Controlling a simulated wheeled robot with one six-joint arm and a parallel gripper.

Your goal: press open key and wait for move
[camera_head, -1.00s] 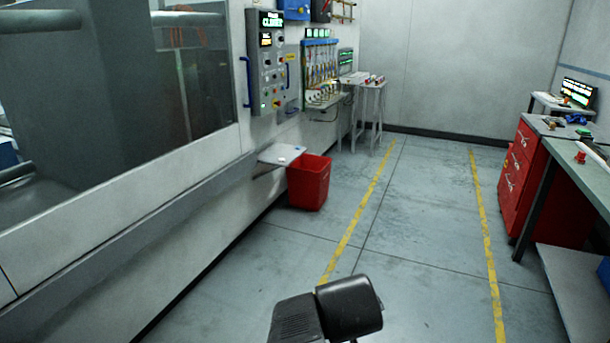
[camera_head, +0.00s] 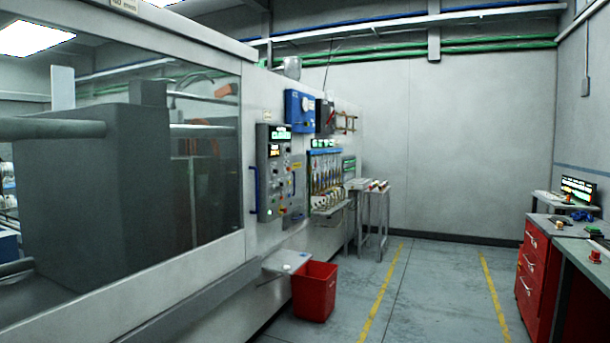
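A grey control panel (camera_head: 274,180) is mounted on the machine's front wall, just right of the large window. It has a lit green display (camera_head: 281,136) at the top, an amber display (camera_head: 275,153) below it and several small buttons. The display text and the key labels are too small to read, so I cannot tell which is the open key. A blue handle stands at the panel's left side. Behind the machine window (camera_head: 215,200) is a large dark grey block with horizontal bars. My gripper is not in view.
A red bin (camera_head: 314,291) stands on the floor below the panel, beside a small shelf (camera_head: 286,262). A small table (camera_head: 374,215) stands farther back. Red drawers (camera_head: 534,268) and a workbench are at the right. The floor between the yellow lines is clear.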

